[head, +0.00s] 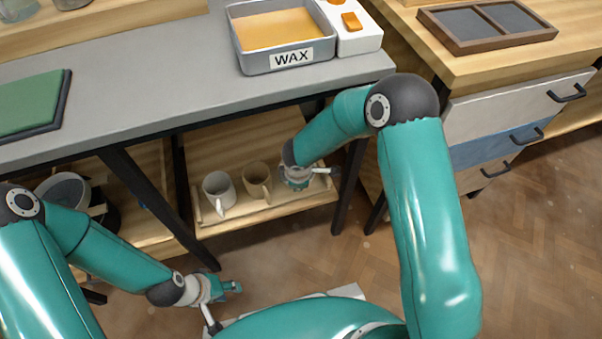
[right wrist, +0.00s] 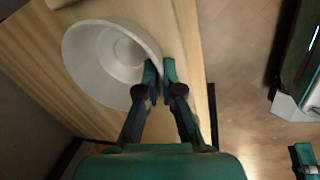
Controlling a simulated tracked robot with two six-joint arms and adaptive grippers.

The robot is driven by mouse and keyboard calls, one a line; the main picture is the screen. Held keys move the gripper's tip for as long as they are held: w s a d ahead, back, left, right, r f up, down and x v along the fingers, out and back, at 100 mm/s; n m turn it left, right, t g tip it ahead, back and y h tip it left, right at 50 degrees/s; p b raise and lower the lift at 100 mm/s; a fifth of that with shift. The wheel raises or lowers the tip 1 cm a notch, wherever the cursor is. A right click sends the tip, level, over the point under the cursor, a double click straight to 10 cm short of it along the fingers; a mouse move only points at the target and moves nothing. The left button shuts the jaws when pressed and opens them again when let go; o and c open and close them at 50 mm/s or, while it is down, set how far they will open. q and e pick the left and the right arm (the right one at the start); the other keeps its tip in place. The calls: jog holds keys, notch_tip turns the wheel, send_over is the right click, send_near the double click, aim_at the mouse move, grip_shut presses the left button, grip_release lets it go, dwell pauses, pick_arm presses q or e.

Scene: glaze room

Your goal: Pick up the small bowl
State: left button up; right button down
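The small bowl (right wrist: 95,65) is white and round. It shows in the right wrist view with its hollow facing the camera, above or on light wood. My right gripper (right wrist: 160,70) is at the bowl's right edge. One finger is on the inner side and one on the outer side, with the tips close together on the rim. In the head view my right gripper (head: 298,178) reaches under the grey table, right of the mugs, and mostly hides the bowl. My left gripper (head: 232,287) is low over the floor at the front, away from the bowl, with its finger gap unclear.
A white mug (head: 217,190) and a tan mug (head: 256,178) stand in a wooden tray (head: 240,217) on the low shelf. The grey tabletop (head: 170,85) and dark table legs (head: 150,200) are close to my arms. A wax tray (head: 245,58) stands on top.

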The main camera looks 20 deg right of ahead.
jog(key=shift+p+v, duration=0.45)
jog(key=shift+v, duration=0.4)
jog(key=r, duration=0.1)
jog(key=r+p, duration=0.1)
jog(key=shift+w+r, duration=0.25)
jog(key=s+a+b, duration=0.1)
jog(key=s+b, duration=0.2)
jog(key=s, duration=0.6)
jog(key=s+a+b, duration=0.2)
jog(key=s+b, duration=0.2)
jog(key=s, duration=0.4)
jog(key=shift+s+a+f, duration=0.3)
jog(key=shift+s, duration=0.05)
